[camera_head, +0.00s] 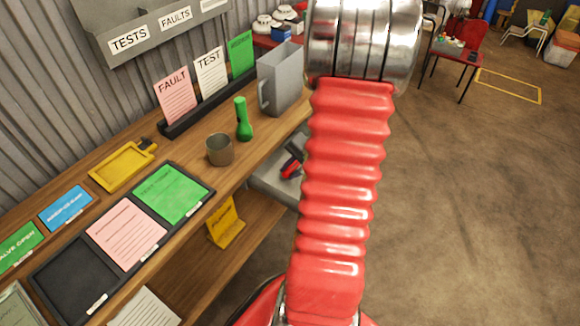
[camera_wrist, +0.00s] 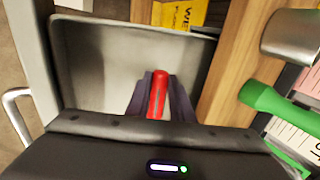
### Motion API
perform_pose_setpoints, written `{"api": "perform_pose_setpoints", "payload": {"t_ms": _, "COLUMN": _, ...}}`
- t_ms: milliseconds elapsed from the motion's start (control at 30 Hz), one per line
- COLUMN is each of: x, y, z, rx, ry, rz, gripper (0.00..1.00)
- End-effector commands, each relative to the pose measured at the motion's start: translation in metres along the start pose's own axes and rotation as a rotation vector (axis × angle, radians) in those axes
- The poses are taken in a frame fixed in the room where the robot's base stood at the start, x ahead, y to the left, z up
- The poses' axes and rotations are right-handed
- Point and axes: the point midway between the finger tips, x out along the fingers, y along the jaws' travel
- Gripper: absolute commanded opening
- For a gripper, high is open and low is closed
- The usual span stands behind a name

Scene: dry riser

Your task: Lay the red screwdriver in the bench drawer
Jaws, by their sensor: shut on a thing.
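The red screwdriver (camera_wrist: 159,94) is between the dark fingers of my gripper (camera_wrist: 152,97), which is shut on it. Its red handle shows in the wrist view; the rest is hidden by the gripper. The bench drawer (camera_wrist: 85,50) is a grey metal tray, pulled open, and the screwdriver is over its inside. I cannot tell whether it touches the drawer floor. In the head view, the drawer (camera_head: 262,183) juts from under the bench top, partly behind my arm. The red of the screwdriver (camera_head: 290,169) shows there beside my gripper (camera_head: 295,161).
A yellow sign (camera_head: 226,222) stands below.

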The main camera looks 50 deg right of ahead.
Motion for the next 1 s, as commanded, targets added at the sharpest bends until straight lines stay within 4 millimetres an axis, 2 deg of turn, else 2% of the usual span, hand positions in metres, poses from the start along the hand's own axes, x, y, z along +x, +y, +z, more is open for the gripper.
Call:
{"api": "perform_pose_setpoints", "payload": {"t_ms": 500, "x": 0.03, "y": 0.017, "z": 0.0, "rx": 0.001, "ry": 0.0, "rz": 0.001, "gripper": 0.0}}
{"api": "perform_pose_setpoints", "payload": {"t_ms": 933, "x": 0.034, "y": 0.02, "z": 0.0, "rx": 0.001, "ry": 0.001, "rz": 0.002, "gripper": 0.0}}
{"api": "perform_pose_setpoints", "payload": {"t_ms": 967, "x": 0.034, "y": 0.021, "z": 0.0, "rx": 0.001, "ry": 0.001, "rz": 0.002, "gripper": 0.22}}
{"api": "perform_pose_setpoints", "payload": {"t_ms": 1000, "x": 0.034, "y": 0.021, "z": 0.0, "rx": 0.001, "ry": 0.001, "rz": 0.003, "gripper": 0.25}}
